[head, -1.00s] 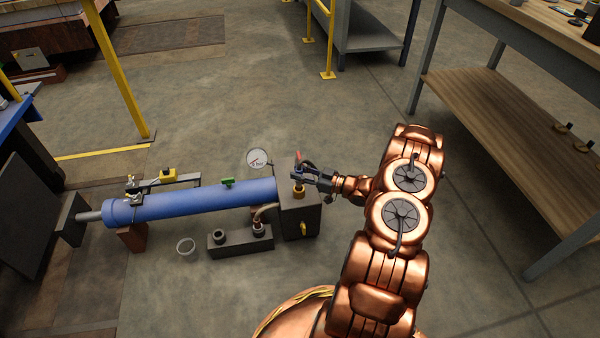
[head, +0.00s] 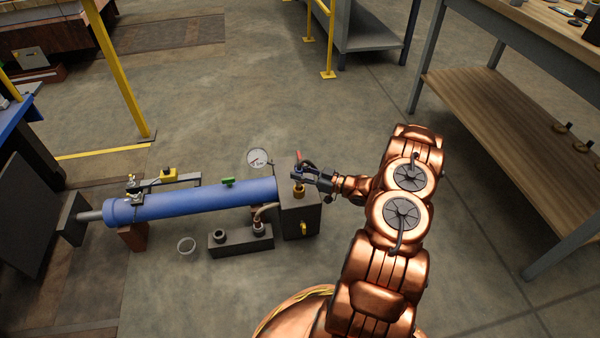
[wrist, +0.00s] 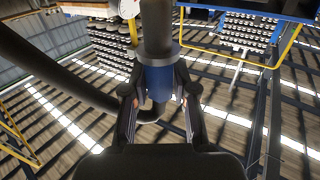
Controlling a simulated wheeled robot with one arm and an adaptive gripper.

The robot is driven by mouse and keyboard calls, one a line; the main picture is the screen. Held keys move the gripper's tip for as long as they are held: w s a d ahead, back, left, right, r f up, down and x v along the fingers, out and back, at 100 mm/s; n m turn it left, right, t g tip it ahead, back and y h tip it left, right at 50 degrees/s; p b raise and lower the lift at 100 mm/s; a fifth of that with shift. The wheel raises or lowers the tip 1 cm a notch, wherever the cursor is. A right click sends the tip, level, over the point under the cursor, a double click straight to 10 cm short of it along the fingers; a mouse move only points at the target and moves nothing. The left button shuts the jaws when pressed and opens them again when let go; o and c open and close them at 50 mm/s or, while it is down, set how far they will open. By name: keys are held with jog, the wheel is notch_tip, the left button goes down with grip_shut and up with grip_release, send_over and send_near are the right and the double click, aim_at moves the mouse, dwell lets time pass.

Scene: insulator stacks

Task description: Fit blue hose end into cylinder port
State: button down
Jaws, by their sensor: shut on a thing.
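My gripper (head: 302,173) is shut on the blue hose end (wrist: 158,80), which stands between the two fingers in the wrist view. A dark hose (wrist: 75,90) curves away to the left from behind the fingers. In the head view the hose end is small and sits right above a brass port (head: 298,191) on top of the dark block at the right end of the blue cylinder (head: 195,203). They look in line, but I cannot tell whether the end is inside the port or just above it.
A pressure gauge (head: 258,158) stands behind the block. A dark manifold (head: 240,240) with two fittings lies in front of the cylinder, with a loose grey ring (head: 187,246) beside it. A workbench (head: 520,110) stands to the right.

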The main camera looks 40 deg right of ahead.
jog(key=shift+f, duration=2.1)
dwell(0.8)
jog(key=c, duration=0.8)
grip_release()
jog(key=shift+c, duration=0.2)
jog(key=v, duration=1.2)
